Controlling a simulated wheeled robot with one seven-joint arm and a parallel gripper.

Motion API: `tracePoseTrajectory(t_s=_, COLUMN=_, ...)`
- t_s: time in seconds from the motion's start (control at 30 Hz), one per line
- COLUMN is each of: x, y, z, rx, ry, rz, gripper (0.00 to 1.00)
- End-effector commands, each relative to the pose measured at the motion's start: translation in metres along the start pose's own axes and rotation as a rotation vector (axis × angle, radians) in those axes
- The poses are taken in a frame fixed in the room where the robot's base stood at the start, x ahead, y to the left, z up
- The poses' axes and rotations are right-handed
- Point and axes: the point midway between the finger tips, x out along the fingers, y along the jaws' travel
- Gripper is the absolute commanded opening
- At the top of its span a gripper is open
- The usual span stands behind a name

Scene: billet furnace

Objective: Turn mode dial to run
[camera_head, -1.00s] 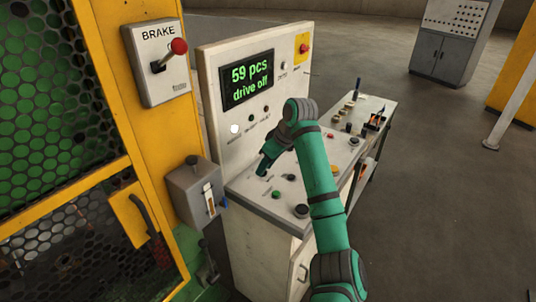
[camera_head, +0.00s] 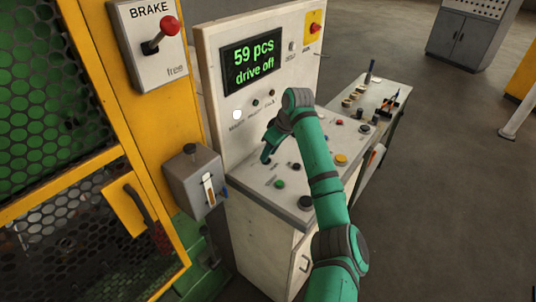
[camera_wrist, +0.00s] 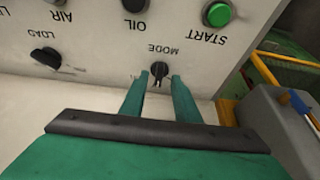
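The mode dial (camera_wrist: 159,70) is a small black knob on the pale console, with the word MODE upside down beside it in the wrist view. My gripper (camera_wrist: 156,79) is open, its two green fingers apart with the dial showing between their tips. I cannot tell whether either finger touches it. In the head view my gripper (camera_head: 265,158) points down at the console's sloping desk (camera_head: 248,178), near its left end. The dial is too small or hidden to make out there.
A green START button (camera_wrist: 217,13) and a black LOAD knob (camera_wrist: 47,57) flank the dial. The display (camera_head: 251,63) reads "59 pcs drive off". The BRAKE lever box (camera_head: 152,45) and a grey lever box (camera_head: 193,180) stand left. Open floor lies right.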

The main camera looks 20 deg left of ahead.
Motion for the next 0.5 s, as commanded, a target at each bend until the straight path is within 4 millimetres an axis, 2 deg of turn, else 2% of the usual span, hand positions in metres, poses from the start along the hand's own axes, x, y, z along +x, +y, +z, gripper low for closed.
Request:
tracePoseTrajectory(t_s=0.2, x=0.014, y=0.000, z=0.000, rx=0.000, ry=-0.001, rz=0.000, gripper=0.29)
tracePoseTrajectory(t_s=0.47, x=0.015, y=0.000, z=0.000, rx=0.000, ry=0.000, rz=0.000, gripper=0.29)
tracePoseTrajectory(t_s=0.5, x=0.015, y=0.000, z=0.000, rx=-0.001, ry=0.000, rz=0.000, gripper=0.24)
